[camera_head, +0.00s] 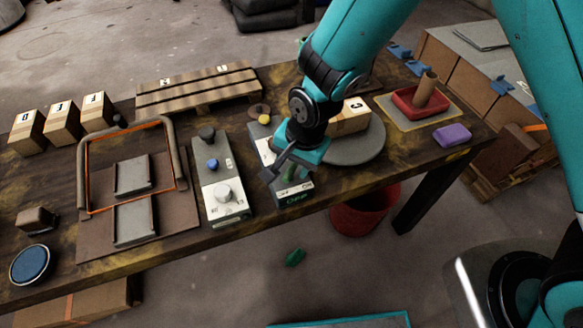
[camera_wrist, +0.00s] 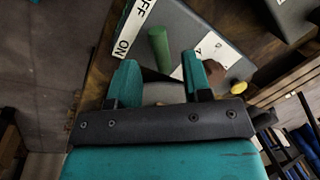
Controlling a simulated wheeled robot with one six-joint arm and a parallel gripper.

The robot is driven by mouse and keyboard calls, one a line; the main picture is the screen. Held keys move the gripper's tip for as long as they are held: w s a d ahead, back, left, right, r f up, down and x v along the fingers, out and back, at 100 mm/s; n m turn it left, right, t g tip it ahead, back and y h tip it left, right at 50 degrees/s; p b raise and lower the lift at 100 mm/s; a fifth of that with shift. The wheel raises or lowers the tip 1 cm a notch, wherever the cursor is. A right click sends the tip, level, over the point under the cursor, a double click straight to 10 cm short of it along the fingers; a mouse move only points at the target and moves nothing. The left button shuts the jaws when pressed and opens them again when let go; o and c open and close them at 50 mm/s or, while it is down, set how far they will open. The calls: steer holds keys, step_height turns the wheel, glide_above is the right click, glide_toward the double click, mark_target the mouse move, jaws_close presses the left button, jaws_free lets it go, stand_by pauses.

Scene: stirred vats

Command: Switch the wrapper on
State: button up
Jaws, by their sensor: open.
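The wrapper's grey turntable (camera_head: 358,150) carries a cardboard box (camera_head: 349,121), partly hidden by my arm. A control box (camera_head: 294,196) stands at the table's front edge, left of the turntable. It has a green lever (camera_head: 291,172), a white OFF/ON label and a yellow button (camera_head: 264,119). In the wrist view the green lever (camera_wrist: 160,47) stands up beside the OFF/ON label (camera_wrist: 132,30), with the yellow button (camera_wrist: 238,87) to the right. My gripper (camera_wrist: 160,72) is open and empty. The lever appears just beyond its fingertips, between them in the picture; I see no contact.
Another panel (camera_head: 228,202) with knobs and a blue button stands to the left. Beyond it is an orange-edged frame (camera_head: 84,190). A pallet (camera_head: 198,88) lies behind. A red tray (camera_head: 408,108) and purple block (camera_head: 453,134) are at right. A red bucket (camera_head: 362,216) stands below.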

mark_target(292, 170)
steer(key=shift+w+a+f, duration=0.1)
steer(key=shift+a+f, duration=0.05)
steer(key=shift+f, duration=0.6)
steer(key=shift+w+a+f, duration=0.1)
steer(key=shift+f, duration=0.65)
steer(key=shift+c, duration=0.3)
jaws_close()
